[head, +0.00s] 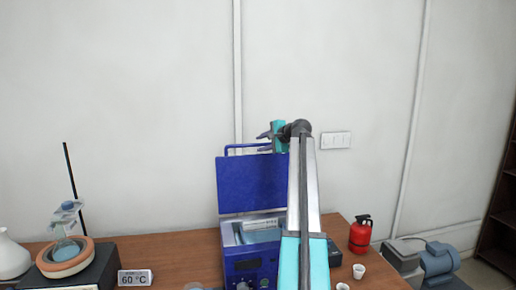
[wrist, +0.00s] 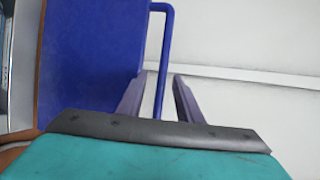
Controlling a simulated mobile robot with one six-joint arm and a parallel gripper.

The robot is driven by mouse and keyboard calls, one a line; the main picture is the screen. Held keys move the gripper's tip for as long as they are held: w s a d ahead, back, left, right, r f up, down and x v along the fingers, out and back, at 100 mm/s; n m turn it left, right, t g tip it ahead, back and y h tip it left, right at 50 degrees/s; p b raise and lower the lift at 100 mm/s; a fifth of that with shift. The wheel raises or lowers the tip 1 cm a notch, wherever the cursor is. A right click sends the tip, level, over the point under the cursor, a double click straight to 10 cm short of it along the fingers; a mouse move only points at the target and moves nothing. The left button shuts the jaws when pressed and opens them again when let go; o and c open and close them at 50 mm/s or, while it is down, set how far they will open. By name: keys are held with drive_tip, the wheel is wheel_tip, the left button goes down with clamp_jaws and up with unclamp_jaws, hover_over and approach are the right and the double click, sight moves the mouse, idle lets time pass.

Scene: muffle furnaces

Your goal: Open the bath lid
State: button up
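The blue bath lid (head: 252,183) stands upright, raised at the back of the blue water bath (head: 250,268), whose top is uncovered. A blue bar handle (head: 231,150) runs along the lid's upper edge. My gripper (head: 262,133) is at the handle, its dark fingers pointing left. In the wrist view, the lid (wrist: 90,60) fills the left side, and the handle (wrist: 164,45) runs between the two spread fingers of my gripper (wrist: 160,78). Gaps show on both sides of the bar, so the fingers are not closed on it.
A flask in a round heating bowl (head: 66,258), a stand rod (head: 72,180) and a 60 °C sign (head: 135,278) are at left. A red canister (head: 360,234) and small white cups (head: 359,270) are at right. Beyond the table's right end is a blue-grey motor unit (head: 438,262).

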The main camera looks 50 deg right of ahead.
drive_tip(key=b+v, duration=0.2)
drive_tip(key=v, duration=0.7)
drive_tip(key=shift+s, duration=0.2)
